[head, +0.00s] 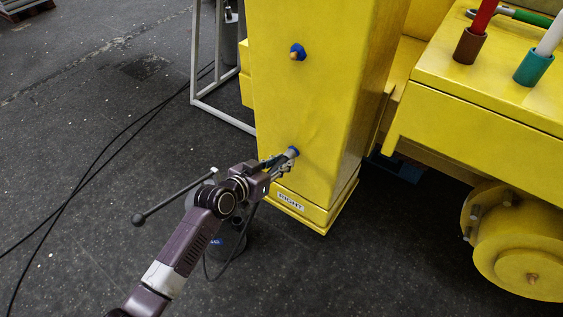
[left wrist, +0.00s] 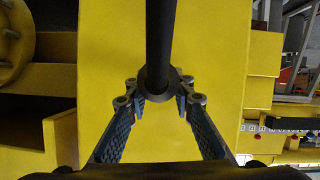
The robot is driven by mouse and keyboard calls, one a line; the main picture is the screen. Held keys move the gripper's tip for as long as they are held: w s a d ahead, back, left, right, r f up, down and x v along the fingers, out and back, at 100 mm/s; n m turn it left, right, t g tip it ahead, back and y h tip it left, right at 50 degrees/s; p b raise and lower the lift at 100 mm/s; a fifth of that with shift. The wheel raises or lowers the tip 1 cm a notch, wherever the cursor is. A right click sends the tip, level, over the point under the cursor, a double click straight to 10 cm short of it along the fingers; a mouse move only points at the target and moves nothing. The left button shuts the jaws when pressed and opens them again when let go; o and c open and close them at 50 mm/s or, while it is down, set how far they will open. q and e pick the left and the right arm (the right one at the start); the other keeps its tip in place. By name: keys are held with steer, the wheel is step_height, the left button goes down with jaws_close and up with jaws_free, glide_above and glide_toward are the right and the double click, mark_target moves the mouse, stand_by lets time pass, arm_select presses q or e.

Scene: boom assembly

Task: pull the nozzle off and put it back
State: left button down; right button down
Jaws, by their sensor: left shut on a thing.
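A yellow boom (head: 305,100) stands upright with a blue ring holding a brown peg (head: 298,53) high on its face and another blue ring (head: 294,151) low down. The nozzle is a long dark rod (head: 176,197) with a ball at its outer end. It also shows in the left wrist view (left wrist: 160,40), ending in a dark collar between the fingertips. My left gripper (head: 283,162) is shut on the nozzle's collar end, right at the lower blue ring. Whether the nozzle is fully seated is hidden. My right gripper is not in view.
A yellow machine body (head: 490,105) with coloured holders and a yellow wheel (head: 520,240) stands at the right. A grey metal frame (head: 221,117) stands behind the boom. Black cables (head: 100,160) lie on the dark floor at the left, which is mostly clear.

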mark_target(270, 172)
arm_select(q)
steer(key=shift+s+f, duration=0.1)
steer(key=shift+f, duration=0.05)
steer(key=shift+s+a, duration=0.1)
steer(key=shift+a, duration=0.05)
steer(key=shift+s+a, duration=0.1)
steer(key=shift+s+a+r+p, duration=0.1)
steer(key=shift+s+a+p, duration=0.45)
steer(key=shift+s, duration=0.3)
steer(key=shift+s+a+r+p, duration=0.1)
steer(key=shift+s+a+p, duration=0.25)
steer(key=shift+s+a, duration=0.4)
steer(key=shift+s, duration=0.15)
